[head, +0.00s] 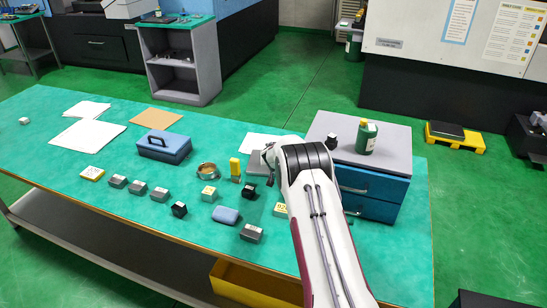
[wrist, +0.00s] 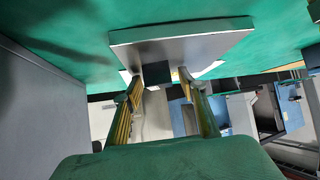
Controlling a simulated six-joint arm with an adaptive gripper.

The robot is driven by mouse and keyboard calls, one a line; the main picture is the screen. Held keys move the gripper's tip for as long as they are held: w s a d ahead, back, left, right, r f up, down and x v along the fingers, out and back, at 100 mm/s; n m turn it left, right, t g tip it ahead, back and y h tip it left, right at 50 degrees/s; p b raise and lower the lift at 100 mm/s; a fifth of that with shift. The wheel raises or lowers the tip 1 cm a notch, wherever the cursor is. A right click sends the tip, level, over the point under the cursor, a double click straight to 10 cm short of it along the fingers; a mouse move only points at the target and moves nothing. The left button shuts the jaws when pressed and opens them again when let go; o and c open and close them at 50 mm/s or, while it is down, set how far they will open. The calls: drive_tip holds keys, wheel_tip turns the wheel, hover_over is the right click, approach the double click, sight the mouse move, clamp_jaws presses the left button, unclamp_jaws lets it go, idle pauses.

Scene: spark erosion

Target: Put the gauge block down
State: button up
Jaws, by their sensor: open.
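In the wrist view, my gripper (wrist: 160,86) has its two fingers apart. A small dark block (wrist: 156,74) shows between the fingertips, against a flat grey plate (wrist: 205,44); I cannot tell whether the fingers touch it. It may be the gauge block, but no marking is readable. In the head view, the grey plate (head: 257,166) shows partly beside my arm, on the green table (head: 60,165). My arm hides the fingertips and the dark block there.
A blue drawer cabinet (head: 374,190) stands close right of my arm, with a green bottle (head: 366,137) on top. A yellow upright block (head: 234,167), a brass ring (head: 207,170) and a black block (head: 249,191) lie left of it.

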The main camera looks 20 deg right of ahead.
drive_tip(key=shift+s+r, duration=0.1)
drive_tip(key=shift+r, duration=0.2)
drive_tip(key=shift+s+a+r, duration=0.2)
drive_tip(key=shift+s+r, duration=0.2)
drive_tip(key=shift+s, duration=0.1)
drive_tip(key=v, duration=1)
idle(0.5)
drive_tip(key=shift+r, duration=0.1)
idle(0.4)
